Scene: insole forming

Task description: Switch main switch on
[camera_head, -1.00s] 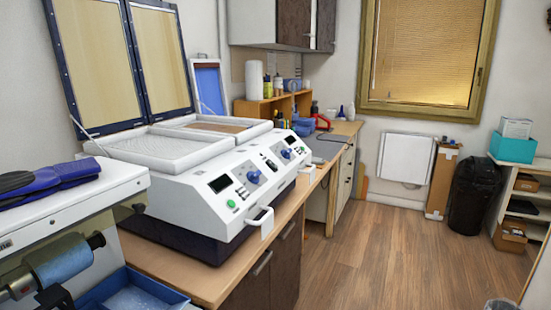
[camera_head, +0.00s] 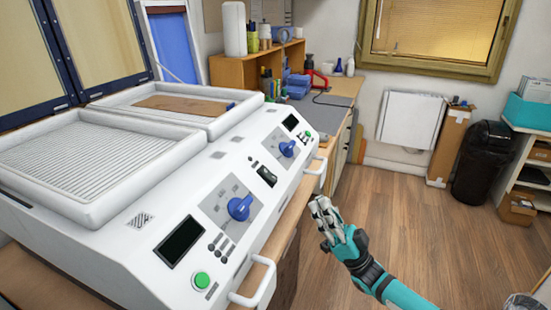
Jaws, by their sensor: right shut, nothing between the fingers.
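The white forming machine (camera_head: 150,222) stands on the counter at left with its front panel facing me. Near the middle of the panel is a black rocker-like switch (camera_head: 267,176); its position cannot be told. A blue knob (camera_head: 239,208) is nearer, beside a dark display (camera_head: 181,242) and a green button (camera_head: 202,280). A second blue knob (camera_head: 287,148) is farther along. My right gripper (camera_head: 321,207) is shut and empty, in front of the machine, right of the switch and apart from the panel. My left gripper is out of view.
White handles (camera_head: 262,288) stick out from the machine's front edge. Two framed lids (camera_head: 92,50) stand open behind the trays. A wooden shelf (camera_head: 240,80) with bottles is at the back. The wooden floor (camera_head: 420,215) to the right is clear up to a black bin (camera_head: 484,160).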

